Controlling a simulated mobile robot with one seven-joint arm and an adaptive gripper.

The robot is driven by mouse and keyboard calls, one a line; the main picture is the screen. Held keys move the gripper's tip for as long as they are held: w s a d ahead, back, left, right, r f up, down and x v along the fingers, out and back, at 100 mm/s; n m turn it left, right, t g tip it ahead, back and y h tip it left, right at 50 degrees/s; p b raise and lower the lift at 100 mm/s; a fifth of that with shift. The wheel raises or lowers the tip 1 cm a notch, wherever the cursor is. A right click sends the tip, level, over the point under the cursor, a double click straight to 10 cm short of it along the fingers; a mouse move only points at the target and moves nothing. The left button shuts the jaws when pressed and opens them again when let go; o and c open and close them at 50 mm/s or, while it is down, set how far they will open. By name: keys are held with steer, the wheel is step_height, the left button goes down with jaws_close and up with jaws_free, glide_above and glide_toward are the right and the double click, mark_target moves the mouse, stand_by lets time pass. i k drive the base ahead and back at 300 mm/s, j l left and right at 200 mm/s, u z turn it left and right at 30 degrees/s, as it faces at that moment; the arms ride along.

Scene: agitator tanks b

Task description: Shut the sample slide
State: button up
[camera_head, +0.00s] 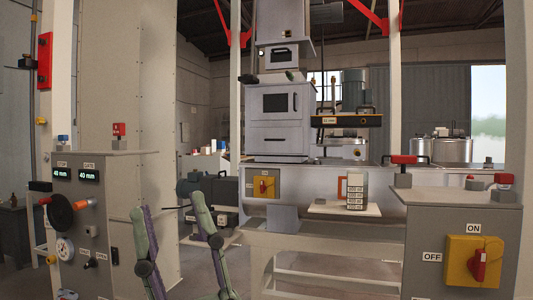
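No part is readably marked as the sample slide, so I cannot tell for certain which it is. A dark horizontal bar (346,121) with a small label sticks out to the right of the grey cabinet (282,118). My gripper (167,204) is at the bottom left of centre, its two green and purple fingers spread apart with nothing between them. It looks well short of the plate and bar.
A control cabinet (93,225) with displays, a dark handwheel and knobs stands at left. A grey box (462,240) with a yellow ON/OFF switch (473,261) stands at front right. A yellow-plated red switch (265,185) is on the bench front. Floor shows between.

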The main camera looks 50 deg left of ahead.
mark_target(325, 152)
steer(key=u, duration=1.05)
steer(key=i+j+z, duration=0.35)
steer(key=i+j, duration=0.7)
steer(key=i, duration=0.5)
steer(key=i+j+z, duration=0.3)
steer(key=i+j, duration=1.1)
